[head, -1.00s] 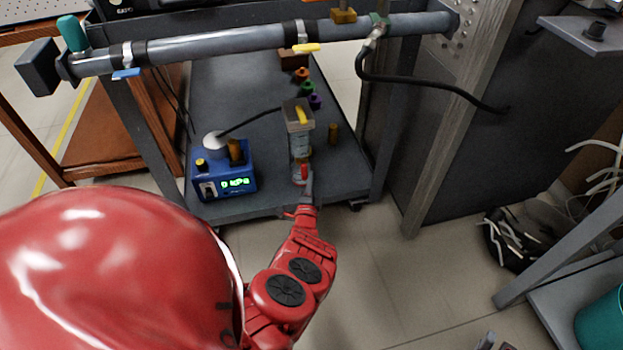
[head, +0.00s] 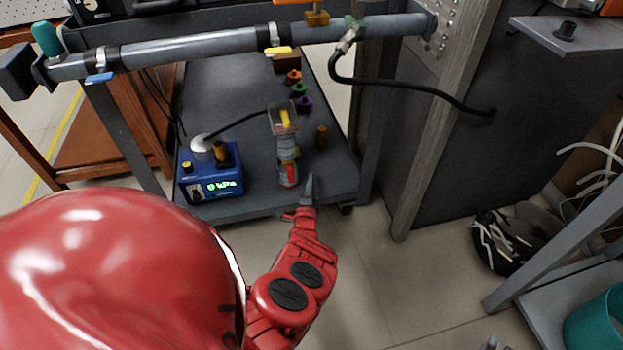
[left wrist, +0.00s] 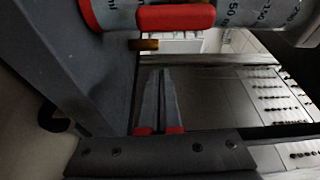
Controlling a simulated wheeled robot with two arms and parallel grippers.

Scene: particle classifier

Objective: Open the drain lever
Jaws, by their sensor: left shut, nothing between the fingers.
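In the left wrist view a red bar-shaped lever (left wrist: 176,18) lies horizontally across the marked clear cylinder (left wrist: 240,12). My left gripper (head: 309,178) is shut and empty, just right of the column's lower part. In the left wrist view its fingers (left wrist: 160,75) point up below the red lever, apart from it. My right gripper cannot be made out clearly.
A blue pump box (head: 211,185) with a lit display stands left of the column. A grey pipe (head: 200,50) crosses above. Black hose (head: 410,85) hangs on the right.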

